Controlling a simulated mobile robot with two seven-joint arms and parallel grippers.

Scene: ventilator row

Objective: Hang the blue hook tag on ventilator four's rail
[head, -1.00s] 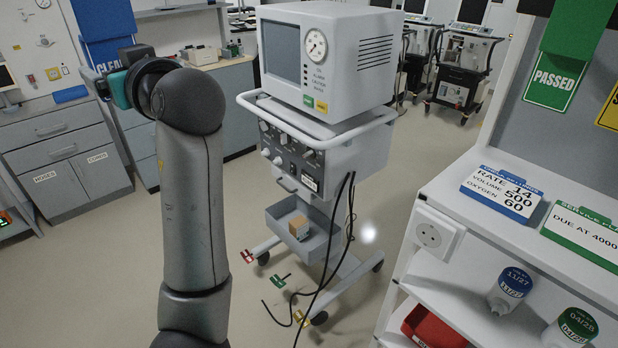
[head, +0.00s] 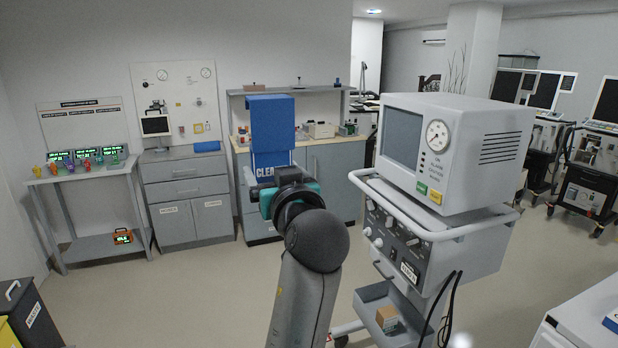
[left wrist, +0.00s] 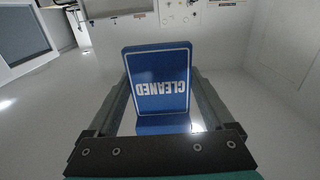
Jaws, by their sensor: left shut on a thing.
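The blue hook tag (head: 272,125), marked CLEANED, is held up in front of my left gripper (head: 286,188). In the left wrist view the tag (left wrist: 160,70) sits between the two fingers, its lettering upside down there. My left gripper is shut on it. A grey ventilator (head: 470,150) stands just right of the gripper in the head view, with a white rail (head: 440,232) around it below the screen unit. The tag is apart from the rail. I cannot read a number on this ventilator. My right gripper is not in view.
A basket (head: 372,308) with a small box hangs low on the ventilator, beside dark hoses. A drawer cabinet (head: 188,200) and a bench stand behind. More machines (head: 590,165) stand at the far right. A white surface edge (head: 580,315) is at the lower right. Open floor lies left.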

